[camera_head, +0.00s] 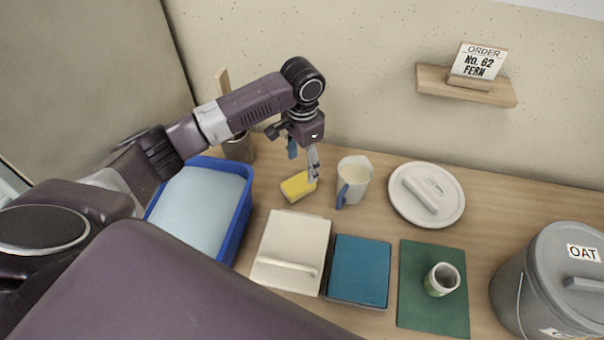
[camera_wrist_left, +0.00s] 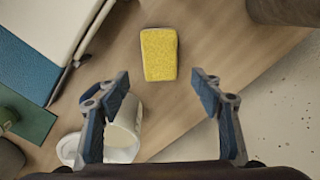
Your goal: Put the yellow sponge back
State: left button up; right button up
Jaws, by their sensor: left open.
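The yellow sponge (camera_head: 297,187) lies on the wooden table between the blue tub and the mug. In the left wrist view the sponge (camera_wrist_left: 159,54) lies just beyond the gap between my fingertips, apart from both. My left gripper (camera_head: 305,166) is open and empty, above the sponge and pointing down; both spread fingers show in the left wrist view (camera_wrist_left: 162,85). The blue tub (camera_head: 243,221), with a pale blue surface inside, stands left of the sponge, partly hidden by my arm. My right gripper is not in view.
A mug (camera_head: 355,173) with a blue handle stands close right of the sponge. Nearby are a round lid (camera_head: 432,191), a cream box (camera_head: 284,275), a blue tile (camera_head: 361,270), a green mat (camera_head: 419,315) with a small cup (camera_head: 441,279), and a grey OAT bucket (camera_head: 548,290).

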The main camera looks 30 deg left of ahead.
pick_arm(q)
jog(key=shift+r, duration=2)
